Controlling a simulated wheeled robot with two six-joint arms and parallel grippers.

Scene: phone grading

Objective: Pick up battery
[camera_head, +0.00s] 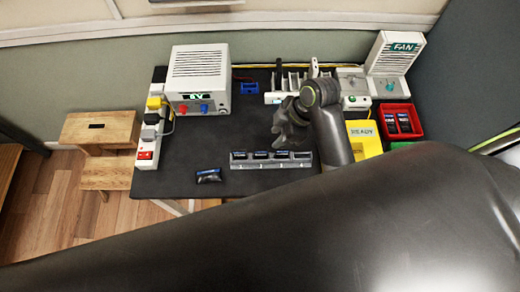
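A small dark pack with a blue label (209,175), which looks like a battery, lies on the dark table mat at the front left. A grey rack (300,165) to its right holds several dark blue-labelled pieces that also look like batteries. My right gripper (284,132) is over the mat, behind the rack and apart from the loose pack. Its fingers are dark and small here, so I cannot tell whether they are open or shut. I see nothing clearly held in it. My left gripper is not in view.
A white power supply (198,72) stands at the back left beside a power strip (147,135). A slotted white stand (290,80), a FAN unit (395,55), a yellow READY tray (365,145) and a red bin (417,112) are right. My dark arm covers the foreground.

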